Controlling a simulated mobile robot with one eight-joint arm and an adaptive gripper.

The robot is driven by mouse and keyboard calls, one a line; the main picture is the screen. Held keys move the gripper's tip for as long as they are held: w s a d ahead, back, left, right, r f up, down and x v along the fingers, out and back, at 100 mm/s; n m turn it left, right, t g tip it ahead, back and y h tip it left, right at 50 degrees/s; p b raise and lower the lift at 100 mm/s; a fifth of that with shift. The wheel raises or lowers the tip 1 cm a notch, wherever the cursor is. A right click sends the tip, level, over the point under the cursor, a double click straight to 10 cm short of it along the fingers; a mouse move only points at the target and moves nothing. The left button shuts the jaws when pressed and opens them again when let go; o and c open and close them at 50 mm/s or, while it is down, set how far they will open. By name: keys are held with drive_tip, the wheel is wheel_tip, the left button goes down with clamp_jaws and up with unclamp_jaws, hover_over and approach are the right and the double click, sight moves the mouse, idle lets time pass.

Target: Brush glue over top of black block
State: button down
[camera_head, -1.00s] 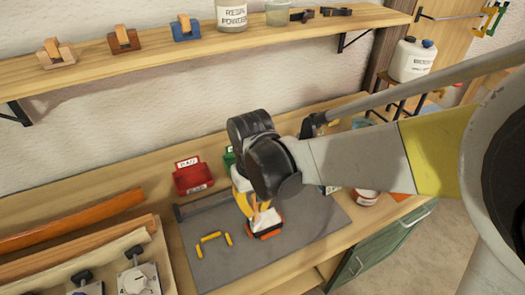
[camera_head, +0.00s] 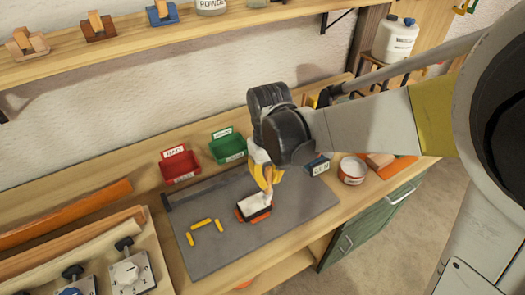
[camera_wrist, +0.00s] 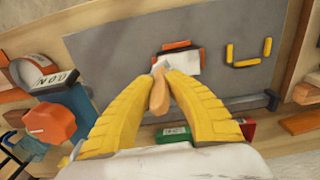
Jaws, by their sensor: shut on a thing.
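The black block (camera_head: 254,211) sits on the grey mat with orange pieces at its ends. Its upper face looks white, and dark sides show below. In the wrist view the white top (camera_wrist: 187,65) has a dark edge and orange beyond it. My gripper (camera_head: 268,184) has yellow fingers and is shut on the wooden handle of a brush (camera_wrist: 158,96). The brush points down at the block, and its pale tip is over or on the near-left part of the white top in the wrist view. Exact contact cannot be told.
The grey mat (camera_head: 210,255) also holds several yellow pieces (camera_head: 201,223) and a dark bar along its back. Red (camera_head: 180,164) and green (camera_head: 228,146) bins stand behind. The mat's front is clear.

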sight(269, 167)
drive_tip(key=shift+s+a, duration=2)
drive_tip(key=shift+a, duration=1.25)
drive_tip(key=shift+w+d+f, duration=0.1)
drive_tip(key=shift+w+d, duration=0.55)
drive_tip(key=shift+d, duration=0.45)
drive_tip(key=shift+w+d+r, duration=0.1)
drive_tip(key=shift+w+d, duration=0.6)
drive_tip(key=shift+d, duration=0.4)
drive_tip(key=shift+w+d+f, duration=0.1)
drive_tip(key=shift+w+d, duration=0.55)
drive_tip(key=shift+d, duration=0.45)
drive_tip(key=shift+r+p, duration=1.95)
drive_tip(key=shift+r, duration=1.05)
drive_tip(key=shift+r+p, duration=1.2)
drive_tip(key=shift+r, duration=0.35)
